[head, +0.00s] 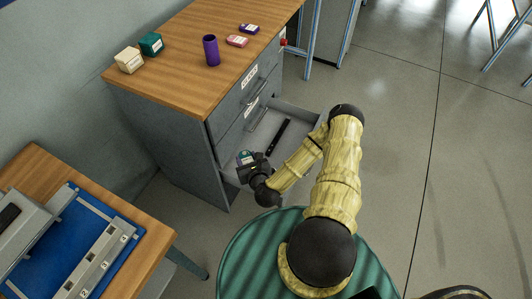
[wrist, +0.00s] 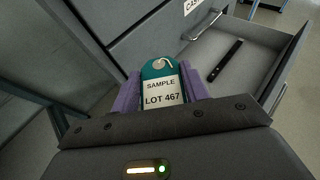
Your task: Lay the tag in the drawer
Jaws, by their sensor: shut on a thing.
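My gripper (wrist: 161,92) is shut on a teal tag (wrist: 158,69) with a white label reading "SAMPLE LOT 467". The tag stands between the purple finger pads in the wrist view. In the head view the tag (head: 244,157) shows at the tip of my gripper (head: 250,165), by the near left side of the open drawer (head: 305,123). The drawer (wrist: 262,62) is pulled out of the grey cabinet, and a flat black bar lies on its floor. I cannot tell whether the tag is over the drawer or just outside its wall.
The black bar (head: 279,136) takes part of the drawer floor; grey floor shows around it. The cabinet's wooden top (head: 190,75) carries boxes, a purple cup (head: 211,50) and small blocks. A table with a blue mat (head: 75,245) stands at lower left.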

